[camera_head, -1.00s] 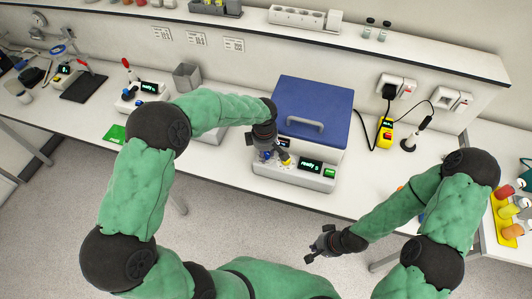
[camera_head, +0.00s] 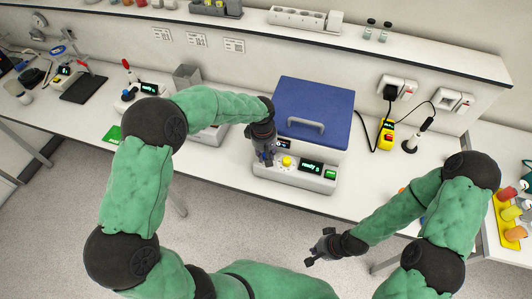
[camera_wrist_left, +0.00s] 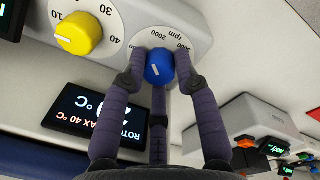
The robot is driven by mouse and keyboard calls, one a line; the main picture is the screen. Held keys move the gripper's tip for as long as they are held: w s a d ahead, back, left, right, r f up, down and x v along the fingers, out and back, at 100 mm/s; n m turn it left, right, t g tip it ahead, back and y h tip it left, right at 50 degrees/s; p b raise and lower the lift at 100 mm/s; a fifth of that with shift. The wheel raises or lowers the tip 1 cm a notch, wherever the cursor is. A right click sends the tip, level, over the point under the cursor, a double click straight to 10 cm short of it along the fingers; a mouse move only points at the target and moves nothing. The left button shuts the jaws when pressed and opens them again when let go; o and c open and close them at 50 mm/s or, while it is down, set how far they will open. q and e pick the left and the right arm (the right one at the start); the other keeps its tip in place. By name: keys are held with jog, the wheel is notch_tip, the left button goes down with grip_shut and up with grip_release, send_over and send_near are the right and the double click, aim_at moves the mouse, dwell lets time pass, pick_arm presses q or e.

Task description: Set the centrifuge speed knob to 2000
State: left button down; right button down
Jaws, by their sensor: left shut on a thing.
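The centrifuge (camera_head: 318,105) is a white box with a blue lid and a sloping front panel. In the left wrist view its blue speed knob (camera_wrist_left: 159,68) has a white mark and a printed rpm scale, with 2000 and 3000 readable. The mark's exact setting is unclear. My left gripper (camera_head: 264,157) is at the panel's left part; its fingers (camera_wrist_left: 160,85) are shut around the blue knob. A yellow knob (camera_head: 287,161) is beside it, also seen in the left wrist view (camera_wrist_left: 78,33). My right gripper (camera_head: 312,254) looks open and empty, in front of the bench.
A green-lit display (camera_head: 312,166) and a green button (camera_head: 330,174) are on the panel's right. A yellow device (camera_head: 385,135) with a black cable stands right of the centrifuge. A shelf (camera_head: 350,42) runs behind. Bench space in front of the centrifuge is narrow.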

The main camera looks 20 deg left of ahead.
aim_at(264, 156)
pick_arm(q)
jog(key=shift+w, duration=0.1)
jog(key=c, duration=0.9)
grip_release()
jog(key=shift+a, duration=0.1)
jog(key=shift+c, duration=0.2)
notch_tip(264, 156, up, 12)
jog(key=shift+s+a, duration=0.25)
jog(key=shift+s, duration=0.15)
